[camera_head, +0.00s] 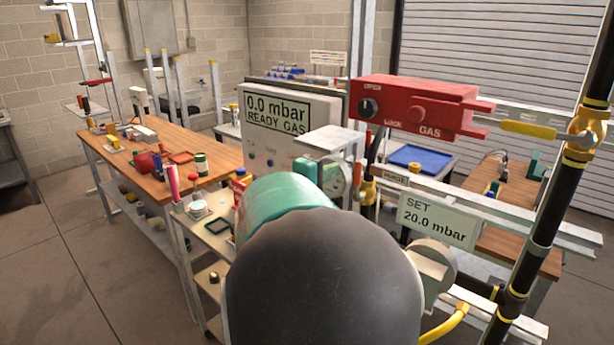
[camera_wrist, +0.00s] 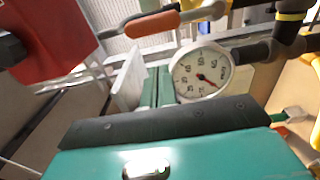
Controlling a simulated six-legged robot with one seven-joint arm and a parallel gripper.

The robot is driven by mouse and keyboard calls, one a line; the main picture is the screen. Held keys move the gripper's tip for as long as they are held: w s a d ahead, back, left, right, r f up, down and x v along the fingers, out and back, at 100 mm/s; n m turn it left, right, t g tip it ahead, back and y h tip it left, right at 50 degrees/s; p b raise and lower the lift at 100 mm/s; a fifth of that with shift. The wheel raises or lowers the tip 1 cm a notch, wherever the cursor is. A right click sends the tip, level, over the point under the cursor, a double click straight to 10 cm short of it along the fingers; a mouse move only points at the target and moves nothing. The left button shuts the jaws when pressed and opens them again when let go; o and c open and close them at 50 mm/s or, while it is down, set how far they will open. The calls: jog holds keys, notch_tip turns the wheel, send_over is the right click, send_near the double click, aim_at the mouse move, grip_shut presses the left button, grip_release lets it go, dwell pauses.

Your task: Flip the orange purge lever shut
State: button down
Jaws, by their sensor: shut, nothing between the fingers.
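The orange purge lever (camera_wrist: 152,24) shows in the wrist view near the top, as an orange sleeve on a grey bar lying nearly level, tilted slightly up to the right. My gripper (camera_wrist: 157,76) has its green fingers shut together with nothing between them. In the picture the fingertips lie below the lever's handle and left of a round white gauge (camera_wrist: 201,73); a gap shows between fingertips and handle. A PURGE label (camera_head: 395,179) shows right of the arm.
A red gas box (camera_head: 415,106) with a black knob sits above the rail. A yellow lever (camera_head: 530,130) is on the black pipe (camera_head: 558,200) at right. A SET 20.0 mbar sign (camera_head: 438,221) and a display panel (camera_head: 290,125) reading 0.0 mbar stand close by.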

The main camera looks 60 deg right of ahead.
aim_at(358, 183)
jog(key=s, duration=0.3)
jog(key=shift+r, duration=0.15)
jog(key=shift+w, duration=0.1)
dwell(0.4)
jog(key=shift+s+m, duration=0.25)
jog(key=shift+m, duration=0.05)
